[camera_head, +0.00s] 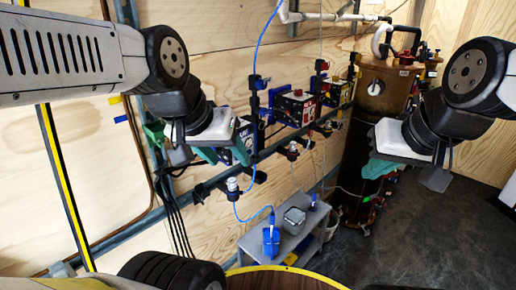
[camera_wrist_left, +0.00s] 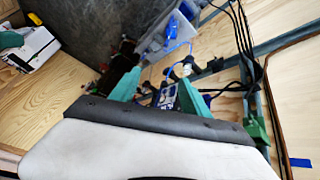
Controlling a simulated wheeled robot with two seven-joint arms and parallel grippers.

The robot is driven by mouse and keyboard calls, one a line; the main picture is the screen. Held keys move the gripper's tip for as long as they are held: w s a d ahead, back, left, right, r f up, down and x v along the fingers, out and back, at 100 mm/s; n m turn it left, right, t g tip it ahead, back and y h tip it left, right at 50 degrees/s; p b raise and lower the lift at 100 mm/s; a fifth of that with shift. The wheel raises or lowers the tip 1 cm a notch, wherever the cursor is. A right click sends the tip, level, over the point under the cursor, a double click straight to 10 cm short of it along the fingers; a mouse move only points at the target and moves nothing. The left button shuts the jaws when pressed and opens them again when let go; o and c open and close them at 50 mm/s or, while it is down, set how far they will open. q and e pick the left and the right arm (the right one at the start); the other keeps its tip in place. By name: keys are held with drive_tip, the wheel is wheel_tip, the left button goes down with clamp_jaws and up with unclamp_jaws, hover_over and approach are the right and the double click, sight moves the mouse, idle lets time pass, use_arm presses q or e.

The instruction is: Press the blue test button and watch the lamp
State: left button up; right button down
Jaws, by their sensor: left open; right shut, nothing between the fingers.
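No blue test button or lamp can be made out for certain. A dark box with a blue, lettered face (camera_head: 242,143) is on the wall rail, partly hidden by my left gripper. My left gripper (camera_head: 222,143) is in front of this box, open, with teal fingers. In the left wrist view the gap between its fingers (camera_wrist_left: 160,88) faces a small blue and white piece of equipment (camera_wrist_left: 167,97); I cannot tell whether they touch. My right gripper (camera_head: 376,168) is shut and empty, in front of the brown cylinder at the right.
The brown cylinder (camera_head: 372,125) stands behind. Dark floor (camera_head: 430,230) is open at right.

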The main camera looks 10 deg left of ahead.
use_arm(q)
clamp_jaws()
idle(1.5)
